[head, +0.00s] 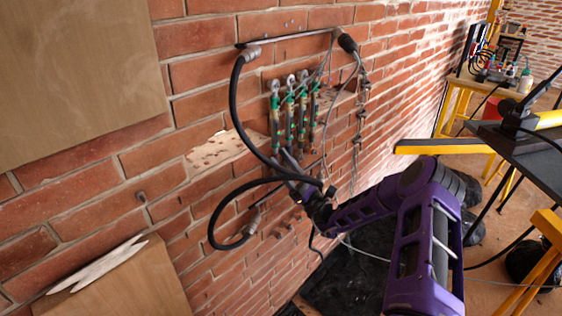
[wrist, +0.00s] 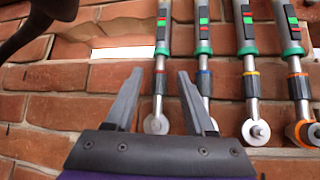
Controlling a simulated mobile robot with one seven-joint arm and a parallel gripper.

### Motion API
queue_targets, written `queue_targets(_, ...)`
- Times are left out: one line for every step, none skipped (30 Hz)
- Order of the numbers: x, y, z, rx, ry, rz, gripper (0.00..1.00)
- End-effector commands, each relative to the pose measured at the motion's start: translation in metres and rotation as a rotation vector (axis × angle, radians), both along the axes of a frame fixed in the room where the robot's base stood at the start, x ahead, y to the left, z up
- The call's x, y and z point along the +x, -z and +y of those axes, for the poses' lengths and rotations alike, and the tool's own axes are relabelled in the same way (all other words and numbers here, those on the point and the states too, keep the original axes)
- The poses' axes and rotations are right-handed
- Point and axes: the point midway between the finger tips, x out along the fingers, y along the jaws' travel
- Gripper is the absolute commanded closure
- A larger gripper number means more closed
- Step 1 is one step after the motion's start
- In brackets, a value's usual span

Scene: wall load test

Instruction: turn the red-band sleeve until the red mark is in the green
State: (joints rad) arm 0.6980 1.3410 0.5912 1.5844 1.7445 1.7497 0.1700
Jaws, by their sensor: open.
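Several upright grey rods with green-and-dark upper housings hang side by side on the brick wall. In the wrist view the leftmost rod has the red-band sleeve (wrist: 160,72), with a small window above it (wrist: 161,18) showing green and red patches. In the head view my gripper (head: 290,158) is at the lower ends of the rods (head: 276,112), where the sleeve is hard to make out.
Neighbouring rods with a blue band (wrist: 204,74), a yellow band (wrist: 250,74) and an orange band (wrist: 297,74) stand close on the right. A black cable (head: 236,110) loops around on the left. A wooden board (head: 75,75) covers the upper-left wall.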

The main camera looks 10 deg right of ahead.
Motion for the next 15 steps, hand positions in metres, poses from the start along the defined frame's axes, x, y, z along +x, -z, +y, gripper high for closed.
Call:
queue_targets(0.0011, -0.0020, 0.0015, 0.000, -0.001, -0.001, 0.45)
queue_targets(0.0014, -0.0027, 0.0019, 0.000, -0.001, -0.001, 0.45)
queue_targets(0.0017, -0.0032, 0.0023, 0.000, -0.001, -0.001, 0.45)
queue_targets(0.0019, -0.0034, 0.0025, 0.000, -0.001, -0.001, 0.45)
queue_targets(0.0020, -0.0034, 0.0026, 0.000, -0.001, -0.001, 0.45)
queue_targets(0.0020, -0.0034, 0.0026, 0.000, -0.001, -0.001, 0.45)
queue_targets(0.0020, -0.0034, 0.0026, 0.000, -0.001, -0.001, 0.45)
queue_targets(0.0019, -0.0033, 0.0025, 0.000, -0.001, -0.001, 0.45)
queue_targets(0.0019, -0.0033, 0.0025, 0.000, -0.001, -0.001, 0.45)
queue_targets(0.0019, -0.0033, 0.0025, 0.000, -0.001, -0.001, 0.45)
queue_targets(0.0019, -0.0033, 0.0025, 0.000, -0.001, -0.001, 0.51)
queue_targets(0.0018, -0.0032, 0.0024, 0.000, -0.001, -0.001, 0.58)
queue_targets(0.0018, -0.0032, 0.0024, 0.000, -0.001, -0.001, 0.64)
queue_targets(0.0018, -0.0031, 0.0024, 0.000, -0.001, -0.001, 0.69)
queue_targets(0.0018, -0.0031, 0.0024, 0.000, -0.001, -0.001, 0.76)
